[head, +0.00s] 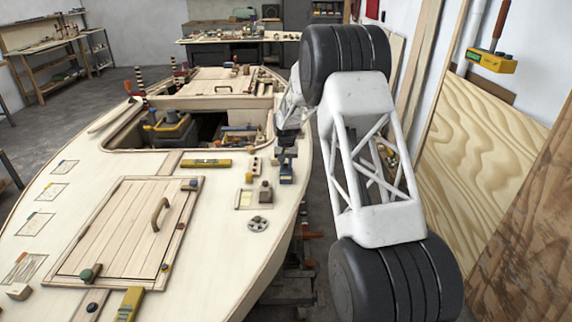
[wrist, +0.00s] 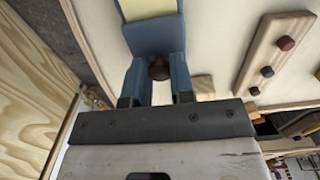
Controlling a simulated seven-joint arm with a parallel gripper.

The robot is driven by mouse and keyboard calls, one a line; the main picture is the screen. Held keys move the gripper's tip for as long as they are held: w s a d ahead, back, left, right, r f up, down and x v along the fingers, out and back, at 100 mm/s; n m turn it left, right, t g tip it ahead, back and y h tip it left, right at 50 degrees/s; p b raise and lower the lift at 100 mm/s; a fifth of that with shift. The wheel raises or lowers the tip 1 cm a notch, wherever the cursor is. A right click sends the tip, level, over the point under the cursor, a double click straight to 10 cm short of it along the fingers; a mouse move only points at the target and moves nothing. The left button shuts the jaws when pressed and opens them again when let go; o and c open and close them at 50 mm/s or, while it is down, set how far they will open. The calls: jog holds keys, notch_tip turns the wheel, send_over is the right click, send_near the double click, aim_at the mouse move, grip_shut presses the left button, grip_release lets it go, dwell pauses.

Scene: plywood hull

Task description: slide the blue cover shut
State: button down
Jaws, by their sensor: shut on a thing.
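The blue cover (head: 287,178) is on the light plywood deck near the hull's right edge, below my gripper (head: 287,153). In the wrist view the blue cover (wrist: 152,38) shows at the top centre, with a pale yellow patch (wrist: 146,8) beyond it. A dark brown knob (wrist: 159,68) sits at the cover's near end. My gripper (wrist: 158,78) has its two blue fingers either side of this knob, shut on it. The fingers hide part of the cover's near end. I cannot tell how far the cover stands from its closed position.
A wooden strip with round pegs (wrist: 268,62) lies beside the cover. On the deck are a yellow level (head: 206,163), a small wooden box (head: 265,192) and a grey handwheel (head: 258,224). An open cockpit (head: 208,124) lies behind. Plywood sheets (head: 480,140) lean at the right.

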aim_at(286, 172)
jog(key=shift+s, duration=1.45)
jog(key=c, duration=1)
grip_release()
jog(key=shift+r, duration=0.1)
jog(key=shift+r, duration=3.85)
